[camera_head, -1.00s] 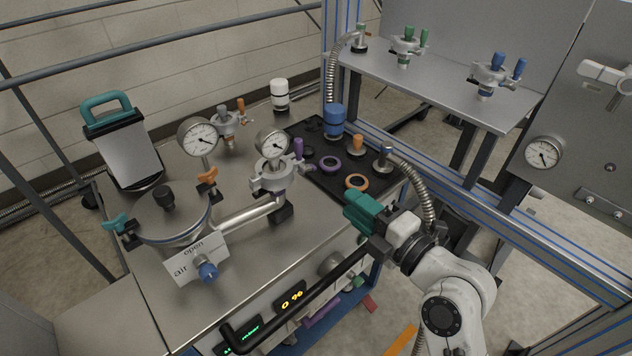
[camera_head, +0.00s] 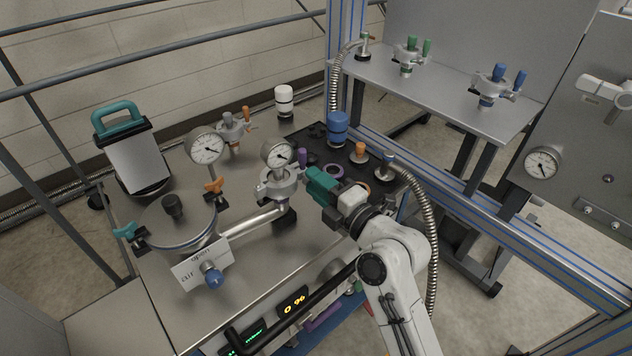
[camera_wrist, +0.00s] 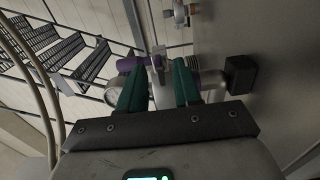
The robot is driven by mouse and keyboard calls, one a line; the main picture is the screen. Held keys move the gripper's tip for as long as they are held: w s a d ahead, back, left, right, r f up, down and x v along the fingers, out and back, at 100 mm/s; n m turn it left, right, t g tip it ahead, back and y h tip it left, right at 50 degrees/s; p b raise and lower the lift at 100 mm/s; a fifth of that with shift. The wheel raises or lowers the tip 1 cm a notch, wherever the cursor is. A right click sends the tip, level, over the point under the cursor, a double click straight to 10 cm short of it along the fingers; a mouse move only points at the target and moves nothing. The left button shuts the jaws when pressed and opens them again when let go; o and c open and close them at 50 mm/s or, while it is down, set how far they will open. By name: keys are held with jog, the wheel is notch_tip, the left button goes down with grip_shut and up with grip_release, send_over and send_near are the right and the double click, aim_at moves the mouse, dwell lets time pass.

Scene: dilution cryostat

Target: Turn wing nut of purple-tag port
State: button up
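The purple wing nut (camera_head: 302,156) stands up at the right side of a metal clamp (camera_head: 277,182) on the bench, under a round gauge (camera_head: 277,154). In the wrist view the purple part (camera_wrist: 131,63) shows just beyond the left fingertip, with clamp metal (camera_wrist: 158,62) beyond the gap. My gripper (camera_head: 316,182) has teal fingers and is just right of the clamp, pointing at it. In the wrist view my gripper (camera_wrist: 160,70) has its fingers apart with nothing held between them. I cannot tell whether a finger touches the clamp.
A second gauge (camera_head: 205,146) and an orange-nut clamp (camera_head: 232,127) stand behind to the left. A black mat (camera_head: 318,136) with a blue container (camera_head: 337,129) and rings lies behind my gripper. A flexible metal hose (camera_head: 425,200) hangs right of my arm. A lidded vessel (camera_head: 178,222) sits front left.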

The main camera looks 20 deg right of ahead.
grip_shut()
dwell(0.3)
